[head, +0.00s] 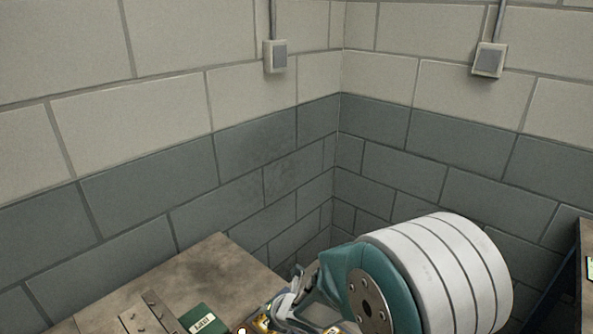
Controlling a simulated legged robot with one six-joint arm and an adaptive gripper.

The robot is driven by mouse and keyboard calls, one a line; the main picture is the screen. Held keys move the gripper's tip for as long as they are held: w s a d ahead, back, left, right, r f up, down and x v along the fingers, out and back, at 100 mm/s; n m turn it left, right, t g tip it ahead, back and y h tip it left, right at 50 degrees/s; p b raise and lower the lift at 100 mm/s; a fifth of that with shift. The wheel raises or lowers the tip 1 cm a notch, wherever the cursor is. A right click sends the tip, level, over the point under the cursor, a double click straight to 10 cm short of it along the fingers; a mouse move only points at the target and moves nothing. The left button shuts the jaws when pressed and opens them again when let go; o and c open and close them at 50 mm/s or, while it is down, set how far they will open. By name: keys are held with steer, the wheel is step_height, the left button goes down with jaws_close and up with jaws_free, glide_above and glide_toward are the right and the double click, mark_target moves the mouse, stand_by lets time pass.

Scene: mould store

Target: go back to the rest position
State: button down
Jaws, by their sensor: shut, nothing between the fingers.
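My gripper (288,308) shows in part at the bottom of the head view, just left of my teal and white arm link. It is shut with nothing between its fingers. It appears over or beside the right edge of a brown worktop (212,262). Its lower part is cut off by the frame, and my arm link hides some of the space behind it.
A dark green labelled item (203,319) and a flat piece with small pegs (147,314) lie on the worktop. Another worktop (585,265) stands at the right edge. Block walls (262,160) meet in a corner behind, with two wall boxes (275,57) high up.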

steer(key=s+d+r+m+t+h, duration=0.25)
steer(key=d+r+m+h, duration=0.35)
steer(key=d+r+m, duration=1)
steer(key=s+d+r+m+g, duration=0.1)
steer(key=s+d+m, duration=0.3)
steer(key=s+m, duration=0.5)
steer(key=s+d+r+m+g, duration=0.2)
steer(key=s+d+r+m, duration=0.1)
steer(key=s+m, duration=0.6)
steer(key=shift+s+d+r+m, duration=0.3)
steer(key=shift+s+d+r, duration=0.05)
steer(key=shift+r, duration=0.15)
